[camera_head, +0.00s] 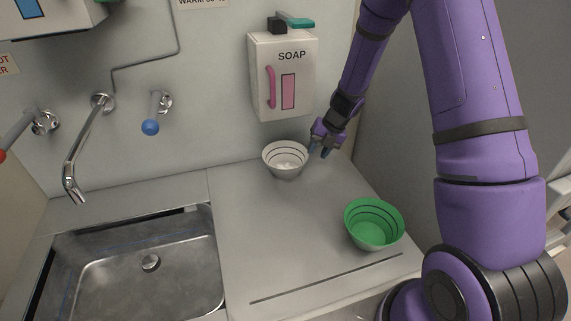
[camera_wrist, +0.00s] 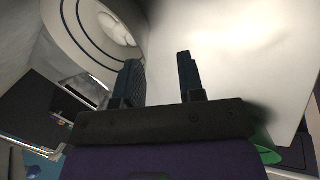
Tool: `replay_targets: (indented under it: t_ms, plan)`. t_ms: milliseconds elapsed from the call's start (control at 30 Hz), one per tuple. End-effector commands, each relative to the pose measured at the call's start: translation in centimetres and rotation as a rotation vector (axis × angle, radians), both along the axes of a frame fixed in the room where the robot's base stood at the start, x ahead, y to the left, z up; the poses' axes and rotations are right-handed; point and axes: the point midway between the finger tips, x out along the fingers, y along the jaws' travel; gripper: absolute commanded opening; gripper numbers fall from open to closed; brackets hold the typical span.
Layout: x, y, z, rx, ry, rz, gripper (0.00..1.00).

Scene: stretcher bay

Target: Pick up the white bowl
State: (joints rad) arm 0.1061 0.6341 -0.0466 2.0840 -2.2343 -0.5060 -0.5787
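The white bowl (camera_head: 284,163) stands upright on the counter near the back wall, below the soap dispenser. It has dark rings inside and some whitish contents at the bottom. In the wrist view the bowl (camera_wrist: 92,42) fills the upper left, with pale rounded shapes inside. My gripper (camera_head: 318,153) is just to the right of the bowl, fingers pointing down. In the wrist view the two fingers (camera_wrist: 160,75) are apart with nothing between them. The left finger appears close to the bowl's rim; I cannot tell whether it touches.
A green bowl (camera_head: 373,222) stands nearer on the counter (camera_head: 270,230), to the right. A metal sink (camera_head: 150,275) with a tap (camera_head: 80,160) is at the left. The soap dispenser (camera_head: 284,90) hangs on the wall above the white bowl. The counter's middle is clear.

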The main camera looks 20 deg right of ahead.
Motion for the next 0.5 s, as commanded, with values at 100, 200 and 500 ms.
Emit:
replay_targets:
  t_ms: [100,200,500]
  plan:
    - [0.4,0.8,0.0,0.000,-0.001,0.000,0.36]
    - [0.5,1.2,0.0,0.000,-0.001,0.000,0.36]
    - [1.3,3.1,-3.1,0.001,0.002,-0.002,0.36]
